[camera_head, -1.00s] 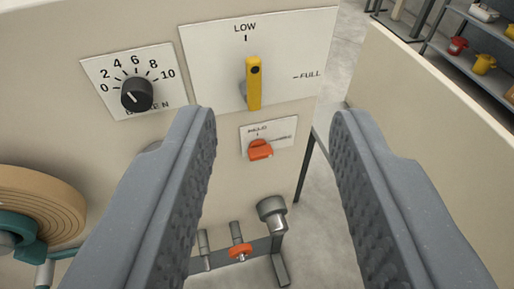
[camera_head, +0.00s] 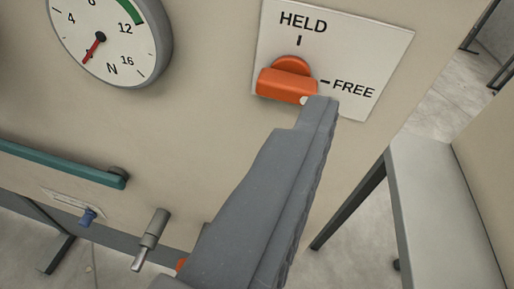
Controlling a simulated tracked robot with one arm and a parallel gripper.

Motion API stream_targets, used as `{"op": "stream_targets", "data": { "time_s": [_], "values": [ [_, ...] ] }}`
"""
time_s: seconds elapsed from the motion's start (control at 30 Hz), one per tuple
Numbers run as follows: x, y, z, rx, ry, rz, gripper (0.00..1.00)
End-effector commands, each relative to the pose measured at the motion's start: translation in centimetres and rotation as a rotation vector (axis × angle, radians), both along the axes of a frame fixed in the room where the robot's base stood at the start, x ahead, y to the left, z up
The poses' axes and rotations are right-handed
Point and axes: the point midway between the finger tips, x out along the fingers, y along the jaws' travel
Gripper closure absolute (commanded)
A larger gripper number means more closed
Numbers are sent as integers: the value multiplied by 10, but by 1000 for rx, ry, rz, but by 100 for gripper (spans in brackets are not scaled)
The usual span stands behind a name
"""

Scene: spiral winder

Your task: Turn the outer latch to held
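The orange latch (camera_head: 287,84) sits on a white plate (camera_head: 362,52) marked HELD at the top and FREE at the right. Its handle lies nearly level, slightly tilted, with a small pale dot at its right end, toward the FREE mark. My gripper (camera_head: 320,103) appears shut and empty, its fingers side by side. Its tips overlap the latch's lower right end in the picture. I cannot tell whether they touch it. The fingers hide the lower part of the plate.
A round gauge (camera_head: 112,40) with a red needle is at the upper left. A grey bench (camera_head: 440,205) stands right of the panel edge.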

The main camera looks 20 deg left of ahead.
Motion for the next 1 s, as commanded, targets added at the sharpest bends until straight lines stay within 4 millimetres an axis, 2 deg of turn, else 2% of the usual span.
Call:
{"op": "stream_targets", "data": {
  "time_s": [0.03,0.17,0.33,0.47,0.67,1.0],
  "values": [
    [-4,5,-22,31,5,35,33],
    [-15,25,-52,108,-22,124,33],
    [-26,40,-65,180,-51,187,33],
    [-25,46,-68,197,-57,202,33],
    [-4,54,-67,195,-57,204,33],
    [53,72,-68,195,-58,203,33]
  ]
}}
